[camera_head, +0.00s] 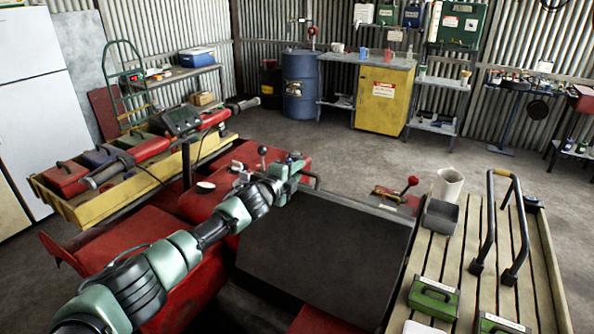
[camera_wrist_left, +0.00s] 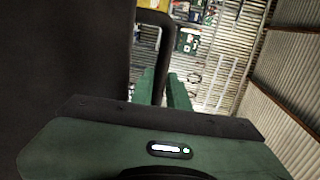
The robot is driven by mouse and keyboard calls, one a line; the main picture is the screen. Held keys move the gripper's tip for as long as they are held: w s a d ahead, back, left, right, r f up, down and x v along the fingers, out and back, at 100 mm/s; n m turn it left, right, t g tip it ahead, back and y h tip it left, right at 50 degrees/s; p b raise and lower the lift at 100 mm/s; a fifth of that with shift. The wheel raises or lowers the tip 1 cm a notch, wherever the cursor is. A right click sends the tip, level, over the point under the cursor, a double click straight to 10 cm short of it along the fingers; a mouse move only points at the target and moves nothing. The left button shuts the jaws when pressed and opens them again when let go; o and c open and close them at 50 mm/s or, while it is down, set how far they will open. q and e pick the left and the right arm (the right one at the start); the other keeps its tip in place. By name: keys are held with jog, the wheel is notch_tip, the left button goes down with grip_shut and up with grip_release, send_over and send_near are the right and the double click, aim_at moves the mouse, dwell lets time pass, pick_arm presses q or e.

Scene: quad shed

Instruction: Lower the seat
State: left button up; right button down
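The seat (camera_head: 325,250) is a broad black slab in the middle of the head view, on the red vehicle (camera_head: 205,205). I cannot tell its exact tilt. In the left wrist view the seat (camera_wrist_left: 60,55) is the dark surface filling the left side, and a bent dark bar (camera_wrist_left: 155,18) runs beside it. My left gripper (camera_head: 295,168) is at the seat's far left corner. Its two green fingers (camera_wrist_left: 161,90) stand close on either side of the bar, which fills the narrow gap between them. My right gripper is not in view.
A slatted wooden rack (camera_head: 495,255) with a black rail (camera_head: 515,225), green boxes (camera_head: 434,298) and a grey tray (camera_head: 440,217) lies right of the seat. Handlebars (camera_head: 170,140) are at left. Floor beyond is clear.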

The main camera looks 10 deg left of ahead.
pick_arm(q)
jog(key=shift+d+r, duration=0.2)
jog(key=shift+r, duration=0.2)
jog(key=shift+s+a+f, duration=0.15)
jog(key=shift+s+a, duration=0.1)
jog(key=shift+s, duration=0.35)
jog(key=b+v, duration=0.1)
jog(key=v, duration=0.5)
jog(key=shift+s+a+f, duration=0.1)
jog(key=shift+s+a, duration=0.15)
jog(key=shift+a, duration=0.05)
jog(key=shift+s, duration=0.1)
